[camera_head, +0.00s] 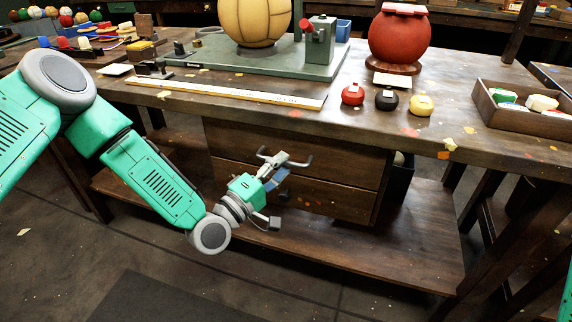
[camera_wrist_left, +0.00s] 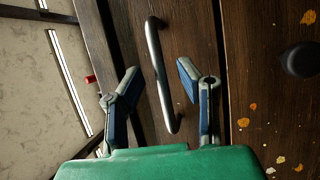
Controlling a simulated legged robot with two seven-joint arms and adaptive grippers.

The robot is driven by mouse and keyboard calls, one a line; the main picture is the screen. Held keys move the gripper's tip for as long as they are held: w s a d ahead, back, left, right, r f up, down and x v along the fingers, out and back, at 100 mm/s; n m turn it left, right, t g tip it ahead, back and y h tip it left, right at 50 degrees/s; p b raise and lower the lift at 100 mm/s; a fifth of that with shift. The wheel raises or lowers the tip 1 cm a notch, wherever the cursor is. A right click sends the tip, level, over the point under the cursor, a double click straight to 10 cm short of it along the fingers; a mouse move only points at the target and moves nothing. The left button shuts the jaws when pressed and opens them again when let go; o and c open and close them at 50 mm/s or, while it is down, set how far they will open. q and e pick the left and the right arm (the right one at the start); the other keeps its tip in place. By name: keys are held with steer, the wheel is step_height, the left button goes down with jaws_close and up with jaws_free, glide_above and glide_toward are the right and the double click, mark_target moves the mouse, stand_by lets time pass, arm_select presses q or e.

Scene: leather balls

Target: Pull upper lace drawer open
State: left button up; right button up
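The upper drawer (camera_head: 340,164) is a dark wooden front under the bench top, with a metal bar handle (camera_head: 301,163). My left gripper (camera_head: 272,165) is in front of this handle and hides part of it. In the left wrist view the drawer front (camera_wrist_left: 205,30) fills the middle, and the bar handle (camera_wrist_left: 158,60) lies between the two parted fingers of my left gripper (camera_wrist_left: 158,78). The fingers are open, with a gap on both sides of the bar. Whether the tips reach past the bar is unclear. The drawer looks shut. My right gripper is out of view.
A lower drawer (camera_head: 340,202) with paint flecks is below; its dark knob (camera_wrist_left: 299,60) shows in the left wrist view. The bench top (camera_head: 225,108) overhangs the drawers. A low shelf (camera_head: 400,255) lies beneath. Floor in front is clear.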

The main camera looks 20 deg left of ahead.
arm_select(q)
steer(key=shift+w+a, duration=0.1)
steer(key=shift+w, duration=0.55)
steer(key=shift+w+a, duration=0.15)
steer(key=shift+a, duration=0.4)
steer(key=shift+d, duration=0.15)
steer(key=shift+c, duration=0.5)
steer(key=shift+d, duration=0.25)
jaws_close()
steer(key=shift+d, duration=0.25)
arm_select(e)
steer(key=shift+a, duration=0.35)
arm_select(q)
steer(key=shift+a, duration=0.15)
